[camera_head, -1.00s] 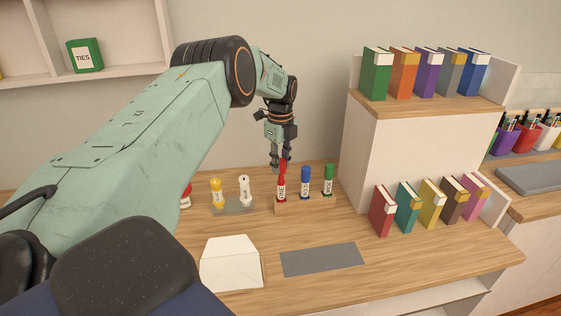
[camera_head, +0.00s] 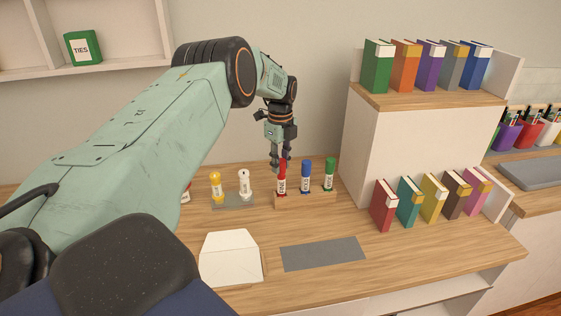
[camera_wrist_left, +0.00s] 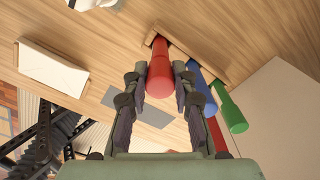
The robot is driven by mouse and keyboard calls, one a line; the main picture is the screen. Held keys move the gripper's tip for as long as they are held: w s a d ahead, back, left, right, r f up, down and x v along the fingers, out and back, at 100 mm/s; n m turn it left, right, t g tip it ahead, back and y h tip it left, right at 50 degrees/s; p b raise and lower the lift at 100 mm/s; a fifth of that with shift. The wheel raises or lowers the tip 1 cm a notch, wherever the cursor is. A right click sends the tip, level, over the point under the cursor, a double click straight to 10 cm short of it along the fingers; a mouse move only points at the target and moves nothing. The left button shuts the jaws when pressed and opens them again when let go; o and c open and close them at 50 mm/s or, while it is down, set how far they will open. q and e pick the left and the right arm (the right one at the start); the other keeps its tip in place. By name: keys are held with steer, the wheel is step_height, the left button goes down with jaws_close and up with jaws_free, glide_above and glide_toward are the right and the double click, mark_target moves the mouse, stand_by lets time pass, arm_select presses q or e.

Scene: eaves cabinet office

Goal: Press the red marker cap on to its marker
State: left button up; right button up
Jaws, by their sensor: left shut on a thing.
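The red marker (camera_head: 282,185) stands upright in a wooden holder (camera_head: 297,204), at the left end beside a blue and a green marker. Its red cap (camera_wrist_left: 160,82) is between the two fingers of my left gripper (camera_head: 281,164), which is shut on it from above. In the left wrist view my gripper (camera_wrist_left: 161,88) has one finger on each side of the cap. The cap is over the top of the marker, in line with it. The fingers partly hide the join, and I cannot tell whether the cap is fully down. My right gripper is not in view.
The blue marker (camera_head: 305,178) and green marker (camera_head: 330,175) stand close to the right. A yellow bottle (camera_head: 217,187) and a white bottle (camera_head: 244,184) stand on a grey tray to the left. An envelope (camera_head: 230,260) and grey mat (camera_head: 322,254) lie in front.

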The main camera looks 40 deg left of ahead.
mark_target(281, 160)
arm_select(q)
steer(key=shift+s+f+b, duration=0.1)
steer(key=shift+f+b, duration=0.4)
steer(key=shift+f, duration=0.2)
steer(key=o, duration=0.8)
steer(key=shift+f, duration=0.1)
step_height(281, 160, up, 11)
steer(key=shift+d+f, duration=0.1)
steer(key=shift+r, duration=0.7)
